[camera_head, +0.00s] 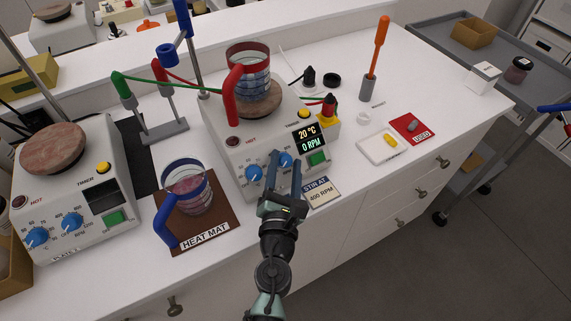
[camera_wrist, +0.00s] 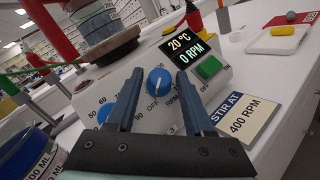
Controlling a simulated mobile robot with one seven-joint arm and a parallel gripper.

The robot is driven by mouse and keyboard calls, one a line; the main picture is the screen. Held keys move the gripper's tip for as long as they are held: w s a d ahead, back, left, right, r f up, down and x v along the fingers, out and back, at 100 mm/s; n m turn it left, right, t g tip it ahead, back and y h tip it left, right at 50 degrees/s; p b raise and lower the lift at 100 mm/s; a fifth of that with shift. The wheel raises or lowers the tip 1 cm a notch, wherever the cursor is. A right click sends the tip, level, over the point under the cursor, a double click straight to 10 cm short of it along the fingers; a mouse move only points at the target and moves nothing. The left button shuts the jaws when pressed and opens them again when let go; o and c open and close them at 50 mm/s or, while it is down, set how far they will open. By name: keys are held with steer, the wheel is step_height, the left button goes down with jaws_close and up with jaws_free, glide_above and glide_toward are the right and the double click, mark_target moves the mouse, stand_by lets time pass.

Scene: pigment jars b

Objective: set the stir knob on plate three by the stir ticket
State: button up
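Plate three (camera_head: 225,150) is a white hotplate with a round brown top and two blue knobs on its sloped front. Its display (camera_wrist: 186,49) reads 20 °C and 0 RPM. The stir knob (camera_wrist: 159,81) is the right one, with its white pointer up and OFF printed at its lower left. My gripper (camera_head: 285,160) is open in front of it. In the wrist view the fingers stand apart, one on each side of the knob; I cannot tell whether they touch it. The stir ticket (camera_wrist: 241,115) reads STIR AT 400 RPM and lies right of the gripper.
A red-handled beaker (camera_head: 248,70) stands on the plate. The left knob (camera_head: 254,173) is close beside my gripper. A green button (camera_wrist: 209,67) is just right. A blue-handled beaker (camera_head: 188,190) stands on the heat mat (camera_head: 222,222). Another hotplate (camera_head: 75,190) is at the left.

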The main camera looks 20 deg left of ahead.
jaws_close()
